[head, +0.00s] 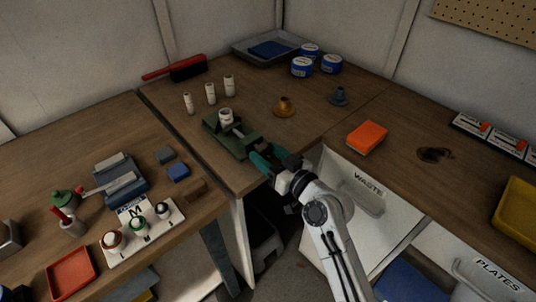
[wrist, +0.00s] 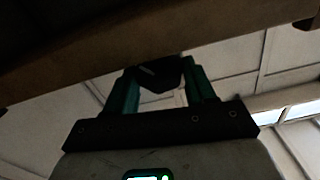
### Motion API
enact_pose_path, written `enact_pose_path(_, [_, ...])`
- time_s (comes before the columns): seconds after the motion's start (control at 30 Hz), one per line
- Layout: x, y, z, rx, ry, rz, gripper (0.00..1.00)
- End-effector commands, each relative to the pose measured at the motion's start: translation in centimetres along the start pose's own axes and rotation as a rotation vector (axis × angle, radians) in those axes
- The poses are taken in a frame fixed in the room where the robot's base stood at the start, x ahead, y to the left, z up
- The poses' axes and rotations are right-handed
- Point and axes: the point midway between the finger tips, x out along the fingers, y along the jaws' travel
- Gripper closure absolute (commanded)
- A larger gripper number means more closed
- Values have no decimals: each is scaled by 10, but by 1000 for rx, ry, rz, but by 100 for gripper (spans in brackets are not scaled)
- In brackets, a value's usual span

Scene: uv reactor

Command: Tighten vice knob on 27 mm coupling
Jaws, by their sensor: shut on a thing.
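A green vice (head: 213,127) stands near the front corner of the wooden bench. A white coupling (head: 226,117) sits upright at its jaws; whether the jaws press on it I cannot tell. My gripper (head: 262,154), with teal fingers, is at the vice's front right end, by the bench edge. In the wrist view, my gripper (wrist: 161,82) is shut on a dark knob (wrist: 160,74) between its two fingers. In the head view the fingers hide the knob.
Several pale fittings, including one (head: 210,93), stand behind the vice. Brass (head: 285,106) and grey (head: 338,96) fittings stand right of it. An orange block (head: 367,137) lies further right. The bench underside (wrist: 60,65) crosses the wrist view above my fingers.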

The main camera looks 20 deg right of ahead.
Motion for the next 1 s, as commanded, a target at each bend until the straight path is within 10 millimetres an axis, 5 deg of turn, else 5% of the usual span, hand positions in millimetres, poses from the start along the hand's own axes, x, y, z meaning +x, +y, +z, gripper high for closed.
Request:
enact_pose_path(0.17, [0,0,0,0,0,0,76])
enact_pose_path(0.47, [0,0,0,49,0,1,76])
enact_pose_path(1.0, [0,2,0,392,0,1,76])
